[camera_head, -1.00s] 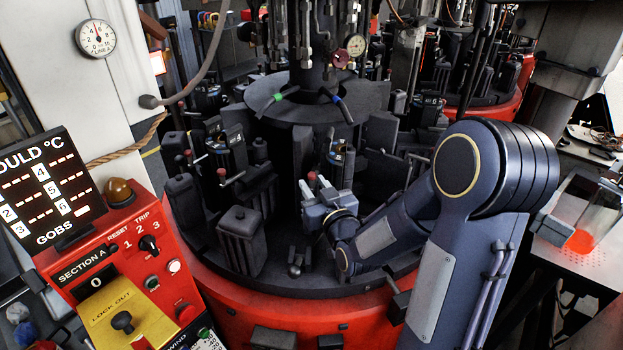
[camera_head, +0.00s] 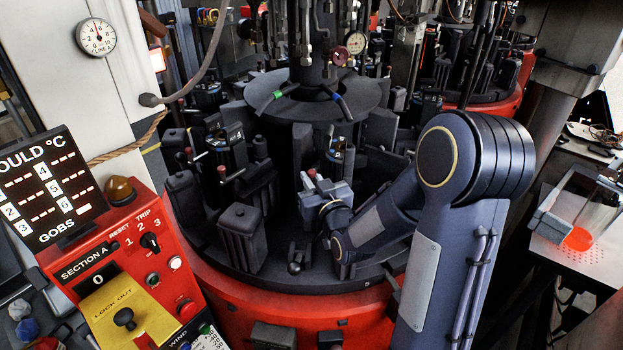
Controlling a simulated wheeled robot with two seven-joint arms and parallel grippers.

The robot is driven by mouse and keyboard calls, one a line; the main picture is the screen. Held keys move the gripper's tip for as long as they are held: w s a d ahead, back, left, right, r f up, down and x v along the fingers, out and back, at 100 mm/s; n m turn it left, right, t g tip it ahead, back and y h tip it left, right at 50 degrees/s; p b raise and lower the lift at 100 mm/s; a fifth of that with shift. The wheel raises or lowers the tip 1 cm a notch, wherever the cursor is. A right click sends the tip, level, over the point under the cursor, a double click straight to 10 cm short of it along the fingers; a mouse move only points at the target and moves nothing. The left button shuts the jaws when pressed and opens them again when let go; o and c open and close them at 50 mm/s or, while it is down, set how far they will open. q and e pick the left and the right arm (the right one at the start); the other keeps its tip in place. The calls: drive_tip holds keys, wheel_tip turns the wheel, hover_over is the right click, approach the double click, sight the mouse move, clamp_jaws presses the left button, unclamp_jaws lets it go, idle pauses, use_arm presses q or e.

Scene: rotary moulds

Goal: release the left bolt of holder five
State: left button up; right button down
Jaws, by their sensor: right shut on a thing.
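Holder five (camera_head: 337,150) stands at the front of the round dark mould table, a small mark on its top. Its left bolt has a red-tipped handle (camera_head: 312,172). My right gripper (camera_head: 309,184) is at this bolt, shut on the handle just below the red tip. The gripper body and wrist cover the lower front of the holder, so the bolt's shaft and its seat are hidden.
Holder four (camera_head: 235,136) stands to the left with its own red-tipped handle (camera_head: 222,170). A dark ribbed block (camera_head: 241,235) stands left of my wrist. The red control panel (camera_head: 140,265) fills the lower left.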

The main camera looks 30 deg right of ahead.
drive_tip(key=shift+s+a+b, duration=0.25)
drive_tip(key=shift+a+b, duration=0.05)
drive_tip(key=shift+b, duration=0.05)
drive_tip(key=shift+s+a+b, duration=0.5)
drive_tip(key=shift+s+a, duration=0.35)
drive_tip(key=shift+s, duration=0.05)
drive_tip(key=c, duration=1.9)
unclamp_jaws()
drive_tip(key=o, duration=0.4)
drive_tip(key=shift+s+a+r, duration=0.1)
drive_tip(key=shift+s+r, duration=0.05)
